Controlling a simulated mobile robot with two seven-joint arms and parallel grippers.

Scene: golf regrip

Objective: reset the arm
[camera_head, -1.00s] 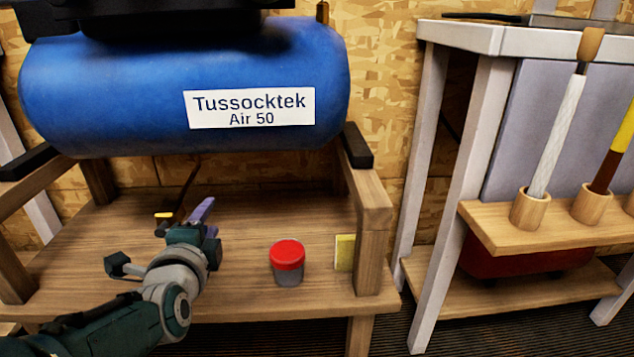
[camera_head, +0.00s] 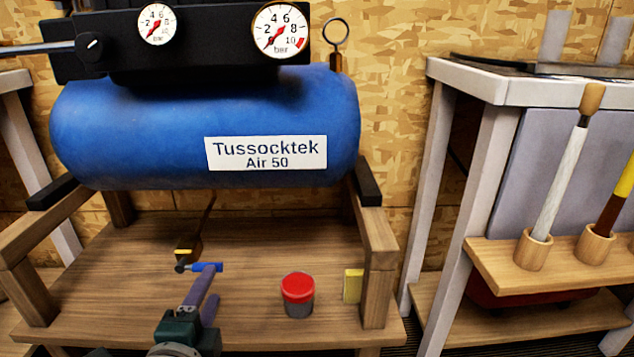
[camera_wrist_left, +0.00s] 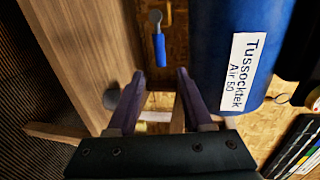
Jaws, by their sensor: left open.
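My left gripper (camera_head: 212,284) is over the wooden shelf below the blue air tank, in the lower left of the head view. Its two purple fingers are apart with nothing between them. In the wrist view, the open fingers (camera_wrist_left: 160,76) point toward a small tool with a blue handle (camera_wrist_left: 158,50), which lies beyond the tips, clear of them. In the head view this blue-handled tool (camera_head: 208,267) shows just behind the fingers. Most of my left arm is out of the head view. My right gripper is not in view.
The blue tank (camera_head: 120,135) with its gauges hangs over the shelf (camera_head: 110,300). A red-lidded jar (camera_head: 298,288) and a yellow block (camera_head: 353,286) stand right of my gripper. A hose end with a yellow band (camera_head: 185,252) is behind. A workbench (camera_head: 530,85) with a wooden club holder (camera_head: 510,265) is at right.

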